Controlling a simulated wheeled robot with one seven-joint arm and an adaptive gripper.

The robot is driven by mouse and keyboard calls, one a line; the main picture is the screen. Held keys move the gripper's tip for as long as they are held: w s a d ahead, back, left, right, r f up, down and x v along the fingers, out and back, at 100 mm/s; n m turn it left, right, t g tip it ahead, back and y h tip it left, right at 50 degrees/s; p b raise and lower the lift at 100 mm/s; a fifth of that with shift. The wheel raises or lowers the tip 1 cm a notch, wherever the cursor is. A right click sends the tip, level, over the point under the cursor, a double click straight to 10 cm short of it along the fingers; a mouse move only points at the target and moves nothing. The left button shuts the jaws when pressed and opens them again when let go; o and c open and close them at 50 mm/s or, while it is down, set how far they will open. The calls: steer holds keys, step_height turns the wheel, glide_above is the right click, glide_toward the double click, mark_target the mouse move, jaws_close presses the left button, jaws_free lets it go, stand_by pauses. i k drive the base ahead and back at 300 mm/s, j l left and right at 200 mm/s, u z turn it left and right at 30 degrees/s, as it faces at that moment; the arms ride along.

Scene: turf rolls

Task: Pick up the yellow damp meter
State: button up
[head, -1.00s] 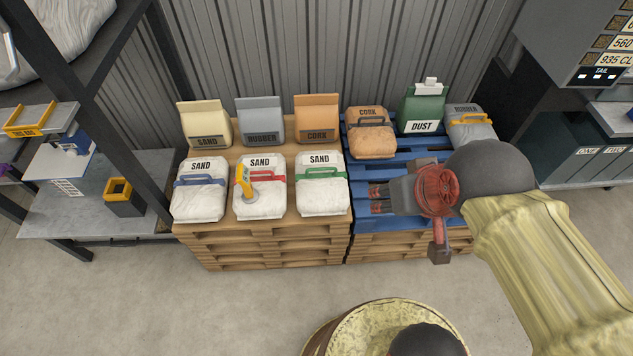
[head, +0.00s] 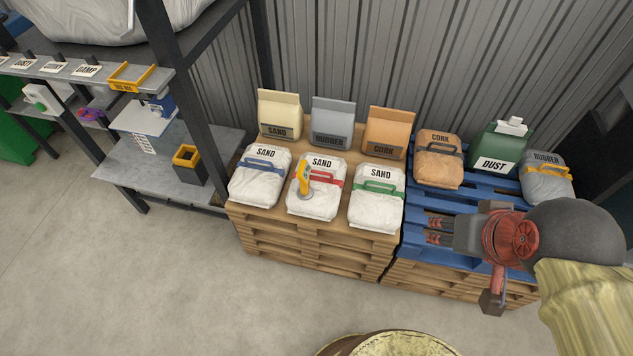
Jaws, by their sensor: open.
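The yellow damp meter (head: 303,180) stands on the middle white sand bag (head: 322,205), the one with the red handle, on the wooden pallet stack. It has a yellow body and a round grey base resting on the bag's top. My gripper (head: 432,230) is to the right of the meter, over the front of the blue pallet (head: 415,254). Its fingers point left and are open with nothing between them. The white sand bag with the green handle (head: 375,208) lies between my gripper and the meter in the picture.
A white sand bag with a blue handle (head: 258,185) sits left of the meter. Upright sand, rubber and cork bags (head: 333,115) stand behind. A cork bag (head: 440,172) and a green dust container (head: 497,146) are on the blue pallet. A grey shelf (head: 125,180) stands left.

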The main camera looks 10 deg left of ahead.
mark_target(305, 193)
steer(key=k+j+u, duration=0.1)
steer(key=j, duration=0.4)
steer(key=k+j+u, duration=0.1)
steer(key=j, duration=0.45)
steer(key=k+j+u, duration=0.1)
steer(key=j, duration=0.4)
steer(key=k+j+u, duration=0.1)
steer(key=j, duration=0.45)
